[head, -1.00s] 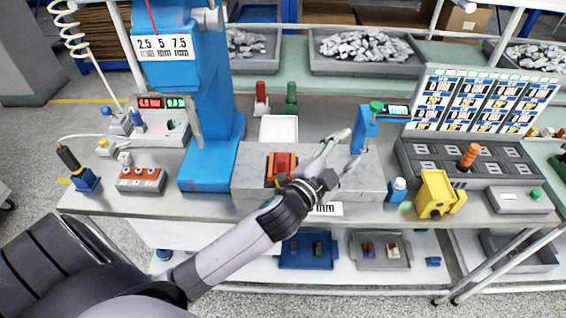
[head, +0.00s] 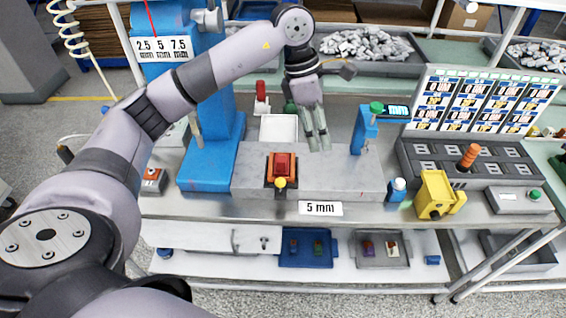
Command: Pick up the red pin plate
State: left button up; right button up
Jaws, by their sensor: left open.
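My left gripper (head: 318,144) is open and empty. It points down over the back of the grey block (head: 350,175), right of the white tray (head: 279,128). A small upright red piece (head: 262,99) stands behind the white tray, left of my gripper. A green piece (head: 290,107) beside it is partly hidden by my gripper. A red block (head: 282,164) sits in an orange and dark holder on the grey block, left of and nearer than my fingertips. I cannot tell for sure which red piece is the pin plate. My right gripper is not in view.
A blue press column (head: 212,150) stands left of my gripper, and a blue post with a display (head: 363,130) stands right. A yellow clamp (head: 437,195) and a grey panel (head: 465,160) are further right. Trays of small parts (head: 305,250) lie on the lower shelf.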

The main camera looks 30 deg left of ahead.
pick_arm(q)
jog(key=a+r+y, duration=0.3)
jog(key=a, duration=0.6)
jog(key=p, duration=0.2)
send_near(281, 159)
jog(key=shift+n+y, duration=0.3)
jog(key=shift+n, duration=0.1)
jog(key=f, duration=0.5)
jog(key=shift+w+d+f, duration=0.1)
jog(key=shift+w+d, duration=0.05)
jog(key=shift+w, duration=0.1)
jog(key=shift+f+p, duration=0.4)
jog(key=shift+f, duration=0.1)
notch_tip(281, 159, down, 4)
jog(key=shift+s+d+r+p, duration=0.1)
jog(key=shift+d+r+p, duration=0.1)
jog(key=shift+p, duration=0.75)
jog(key=shift+f, duration=0.45)
jog(key=shift+a, duration=0.1)
grip_shut()
